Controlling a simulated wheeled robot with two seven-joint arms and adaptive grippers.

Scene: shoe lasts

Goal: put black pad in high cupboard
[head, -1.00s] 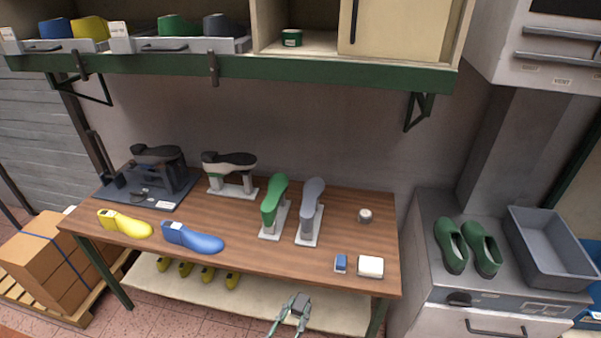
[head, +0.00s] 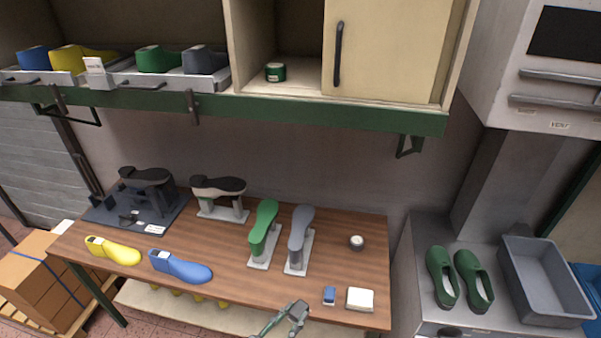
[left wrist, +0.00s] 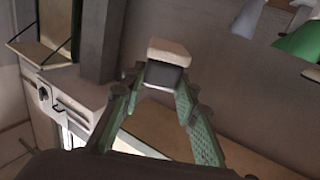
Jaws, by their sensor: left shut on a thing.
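The black pad (head: 298,311), a small dark block, is between the fingers of my left gripper (head: 293,313) at the bottom of the head view, in front of the table's front edge. In the left wrist view the pad (left wrist: 164,76) shows a dark body with a pale layer, gripped at the fingertips of the shut left gripper (left wrist: 165,82). The high cupboard (head: 230,45) is at the top of the head view. Its left part is open and holds a green tin (head: 275,72); a cream door (head: 385,50) with a dark handle covers the right part. My right gripper is not in view.
The wooden table (head: 330,262) holds shoe lasts on stands, a yellow last (head: 112,251), a blue last (head: 180,266), a blue pad (head: 329,295), a white block (head: 360,299) and a small round tin (head: 357,242). A green shelf edge (head: 300,111) runs below the cupboard.

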